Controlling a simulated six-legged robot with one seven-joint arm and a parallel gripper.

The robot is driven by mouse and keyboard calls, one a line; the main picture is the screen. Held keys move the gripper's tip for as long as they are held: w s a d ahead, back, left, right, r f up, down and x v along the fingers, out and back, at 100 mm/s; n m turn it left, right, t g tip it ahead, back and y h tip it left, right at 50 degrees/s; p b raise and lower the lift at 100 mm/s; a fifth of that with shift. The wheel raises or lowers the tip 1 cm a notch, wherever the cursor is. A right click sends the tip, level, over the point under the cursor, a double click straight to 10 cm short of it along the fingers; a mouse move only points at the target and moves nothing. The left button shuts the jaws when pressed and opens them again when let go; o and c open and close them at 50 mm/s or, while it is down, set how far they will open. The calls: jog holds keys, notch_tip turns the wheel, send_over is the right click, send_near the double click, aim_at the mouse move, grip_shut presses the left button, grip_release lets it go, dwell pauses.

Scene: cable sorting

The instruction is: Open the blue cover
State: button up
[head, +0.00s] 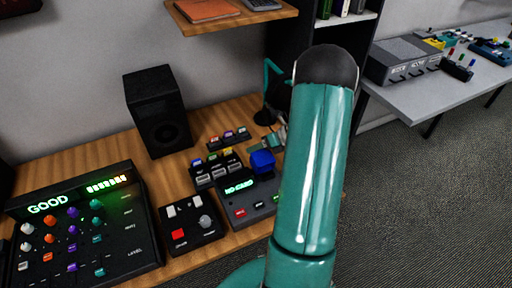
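The blue cover (262,161) is a small bright blue block shape at the top of a dark grey device with a green lit display reading "NO CARD" (239,187). It looks closed, but it is too small to be sure. My large teal arm link stands in front, just right of the cover, and hides part of the table behind it. A small teal and grey part, perhaps my gripper (276,140), shows just behind and right of the cover. Its fingers cannot be made out, nor whether it touches the cover.
A black mixer panel (117,219) reading "GOOD" is at left. A small box with a red button (179,234) sits beside the device. Several small connector blocks (229,137) lie behind it. A black speaker (158,112) stands at the back. A grey table (418,97) is at right.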

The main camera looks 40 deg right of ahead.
jog(key=shift+a, duration=0.1)
jog(key=v, duration=1.4)
jog(key=shift+a, duration=0.1)
